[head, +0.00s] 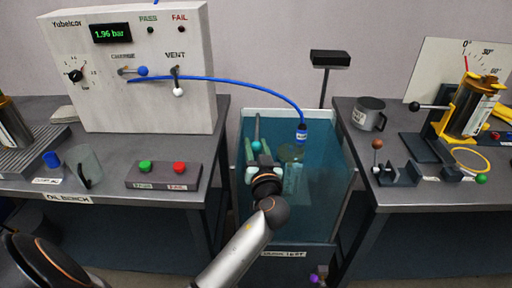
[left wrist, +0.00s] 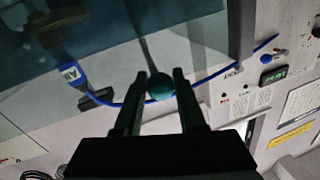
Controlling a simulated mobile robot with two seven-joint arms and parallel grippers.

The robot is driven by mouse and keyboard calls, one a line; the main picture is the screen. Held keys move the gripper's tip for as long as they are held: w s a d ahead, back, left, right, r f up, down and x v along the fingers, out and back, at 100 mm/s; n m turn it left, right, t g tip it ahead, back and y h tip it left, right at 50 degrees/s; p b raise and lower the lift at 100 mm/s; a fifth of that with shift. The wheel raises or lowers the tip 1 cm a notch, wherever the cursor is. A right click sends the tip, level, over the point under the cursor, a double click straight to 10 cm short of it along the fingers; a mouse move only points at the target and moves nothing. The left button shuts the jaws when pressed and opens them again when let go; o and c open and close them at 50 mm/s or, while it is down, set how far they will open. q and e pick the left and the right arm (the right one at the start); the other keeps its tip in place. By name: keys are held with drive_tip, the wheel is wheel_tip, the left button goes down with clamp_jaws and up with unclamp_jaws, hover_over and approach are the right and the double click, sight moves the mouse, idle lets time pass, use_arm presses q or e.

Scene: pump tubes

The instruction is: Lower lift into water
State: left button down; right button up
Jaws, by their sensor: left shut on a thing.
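A water tank (head: 345,215) with clear walls and blue-tinted water stands between the two benches. The lift's thin grey rod with a teal ball knob (head: 256,146) is at the tank's left-centre. My left gripper (head: 262,167) is shut on this knob. In the left wrist view, the teal knob (left wrist: 160,86) sits between the two dark fingertips. A blue hose fitting (head: 301,132) with a white label is at the tank's back right and also shows in the left wrist view (left wrist: 72,73). A pale greenish shape (head: 290,153) shows below it, its details unclear. My right gripper is out of view.
A blue hose (head: 250,87) arches from the charge panel (head: 140,100), whose display reads 1.96 bar, over the tank. Green and red buttons (head: 162,168) sit on the left bench. The right bench holds a mug (head: 369,114) and a yellow-framed gauge stand (head: 447,122).

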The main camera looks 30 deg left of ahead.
use_arm(q)
drive_tip(key=shift+f, duration=0.5)
drive_tip(key=c, duration=0.9)
unclamp_jaws()
drive_tip(key=o, duration=0.3)
drive_tip(key=shift+r, duration=0.1)
drive_tip(key=shift+o, duration=0.4)
drive_tip(key=shift+r, duration=0.15)
